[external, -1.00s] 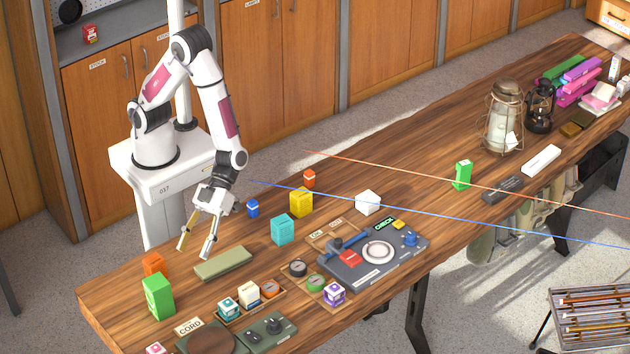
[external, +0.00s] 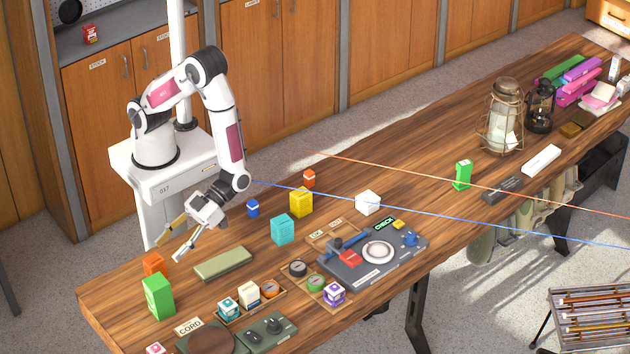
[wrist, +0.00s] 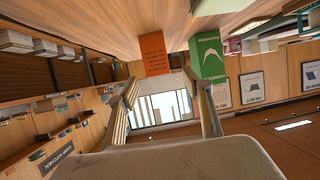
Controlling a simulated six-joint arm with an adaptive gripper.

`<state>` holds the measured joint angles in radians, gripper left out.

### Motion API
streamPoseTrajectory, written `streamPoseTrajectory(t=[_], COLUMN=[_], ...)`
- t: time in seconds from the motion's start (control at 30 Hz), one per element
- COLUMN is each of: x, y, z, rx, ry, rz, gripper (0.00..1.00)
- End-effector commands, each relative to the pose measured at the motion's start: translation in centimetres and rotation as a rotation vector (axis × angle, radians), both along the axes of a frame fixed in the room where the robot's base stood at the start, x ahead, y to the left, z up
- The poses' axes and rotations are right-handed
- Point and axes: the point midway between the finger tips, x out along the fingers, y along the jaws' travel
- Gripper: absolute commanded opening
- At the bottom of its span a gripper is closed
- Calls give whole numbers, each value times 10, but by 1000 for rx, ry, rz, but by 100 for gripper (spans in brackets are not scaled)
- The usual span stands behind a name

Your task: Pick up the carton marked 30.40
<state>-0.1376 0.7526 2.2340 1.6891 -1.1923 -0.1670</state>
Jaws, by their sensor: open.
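My gripper (external: 168,249) is open and empty, above the near left part of the wooden table. Its fingers point down and left, close to a small orange carton (external: 154,264). A taller green carton (external: 158,296) stands just in front of the orange one. In the wrist view, the gripper (wrist: 160,85) spreads its fingers below the orange carton (wrist: 153,54) and the green carton (wrist: 207,55), with a gap to both. The orange face bears dark print and the green face a white shape. I cannot read 30.40 on any carton.
An olive flat case (external: 223,263) lies right of the gripper. Cyan (external: 283,229), yellow (external: 301,202) and white (external: 368,202) boxes stand further right. A grey console (external: 375,255) and small trays fill the front. Two thin lines, red and blue, cross the table's right half.

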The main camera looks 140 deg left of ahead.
Motion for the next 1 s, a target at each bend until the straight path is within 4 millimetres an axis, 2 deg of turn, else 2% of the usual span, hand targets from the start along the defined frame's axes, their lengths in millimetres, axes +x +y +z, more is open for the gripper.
streamPoseTrajectory(t=[0.3, 0.77, 1.0], x=[1, 1, 0], y=[-19, -22, -37], z=[-8, -9, -16], rx=[1, 1, 1], ry=[0, 0, 1], rz=[-1, -1, -3], gripper=[50, 50, 50])
